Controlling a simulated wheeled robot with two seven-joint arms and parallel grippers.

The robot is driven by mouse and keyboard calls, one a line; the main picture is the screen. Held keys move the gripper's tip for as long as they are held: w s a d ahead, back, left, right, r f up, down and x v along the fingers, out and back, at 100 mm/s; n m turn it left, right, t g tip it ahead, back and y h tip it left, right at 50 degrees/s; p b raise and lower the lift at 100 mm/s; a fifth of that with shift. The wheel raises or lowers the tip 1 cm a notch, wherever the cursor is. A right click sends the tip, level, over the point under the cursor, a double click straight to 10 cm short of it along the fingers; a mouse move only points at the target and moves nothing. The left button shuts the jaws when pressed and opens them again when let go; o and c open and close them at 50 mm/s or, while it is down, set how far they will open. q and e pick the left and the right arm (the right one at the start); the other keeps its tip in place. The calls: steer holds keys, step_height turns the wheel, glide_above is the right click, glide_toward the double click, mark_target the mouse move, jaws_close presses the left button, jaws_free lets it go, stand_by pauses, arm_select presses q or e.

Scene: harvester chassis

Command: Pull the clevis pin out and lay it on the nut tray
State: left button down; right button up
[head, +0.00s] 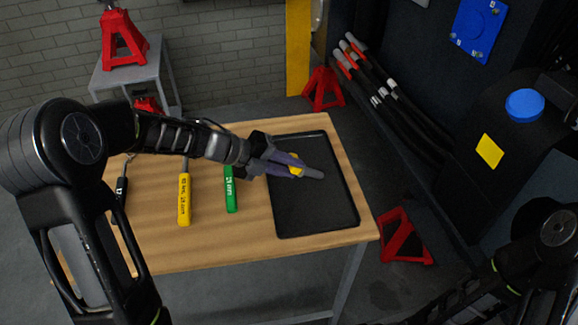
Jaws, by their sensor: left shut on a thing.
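My left gripper (290,165) reaches in from the left over the black nut tray (315,215), which lies on the right part of the wooden table. Its purplish fingers are shut on the clevis pin (314,174). A grey end of the pin sticks out to the right of the fingers, and a yellow part shows between them. The pin is over the upper middle of the tray; I cannot tell whether it touches the tray floor. The rest of the tray looks empty. My right arm shows at the lower right, but its gripper is out of view.
On the wooden table (240,250), left of the tray, lie a green-handled tool (231,190), a yellow-handled tool (184,200) and a black-handled tool (121,200). The dark machine with hoses (375,85) stands to the right. Red stands (402,238) are on the floor.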

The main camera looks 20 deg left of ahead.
arm_select(q)
steer(key=c, duration=1.2)
jaws_free()
steer(key=shift+o, duration=0.2)
steer(key=v, duration=0.8)
steer(key=shift+p, duration=0.3)
steer(key=shift+w, duration=0.1)
